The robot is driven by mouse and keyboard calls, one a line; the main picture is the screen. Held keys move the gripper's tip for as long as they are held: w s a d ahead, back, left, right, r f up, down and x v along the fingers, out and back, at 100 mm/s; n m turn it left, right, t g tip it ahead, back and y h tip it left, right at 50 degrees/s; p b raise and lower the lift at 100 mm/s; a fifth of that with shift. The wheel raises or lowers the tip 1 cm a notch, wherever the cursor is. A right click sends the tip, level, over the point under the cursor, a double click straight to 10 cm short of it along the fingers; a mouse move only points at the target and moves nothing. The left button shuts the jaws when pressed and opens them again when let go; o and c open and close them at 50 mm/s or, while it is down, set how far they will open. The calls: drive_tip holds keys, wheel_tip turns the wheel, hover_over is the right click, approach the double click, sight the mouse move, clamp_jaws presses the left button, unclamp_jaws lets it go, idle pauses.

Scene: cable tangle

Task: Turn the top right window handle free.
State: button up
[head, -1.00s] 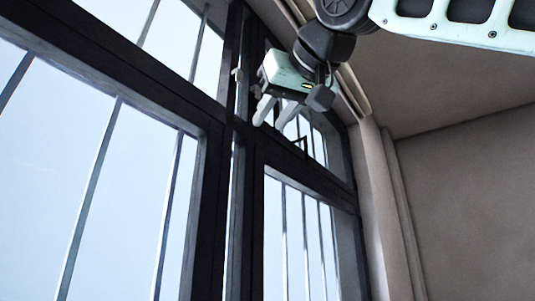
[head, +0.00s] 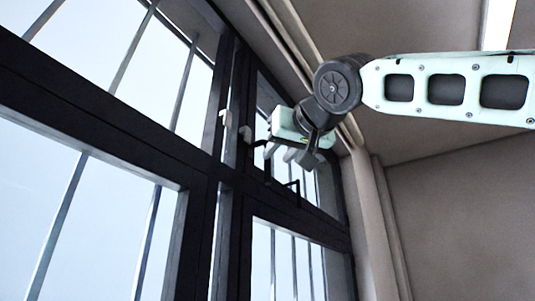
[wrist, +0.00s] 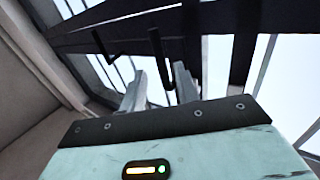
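A black window handle (wrist: 159,58) hangs from the dark frame of the upper right window in the wrist view. Its free end reaches between my two fingers. In the head view this handle (head: 267,162) is partly hidden by my gripper. My gripper (head: 279,155) is open, its fingers pointing left toward the frame. In the wrist view my gripper (wrist: 160,68) has one finger on each side of the handle, with gaps visible. Contact cannot be told. A second black handle (head: 293,187) sits lower right on the frame; it shows left in the wrist view (wrist: 103,47).
Vertical bars (head: 187,75) stand behind the glass. The side wall (head: 460,200) and ceiling close in the right side.

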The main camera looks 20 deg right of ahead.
sight(269, 165)
drive_tip(key=w+p, duration=0.3)
drive_tip(key=w, duration=0.4)
drive_tip(key=shift+a, duration=0.15)
drive_tip(key=shift+s, duration=0.1)
clamp_jaws()
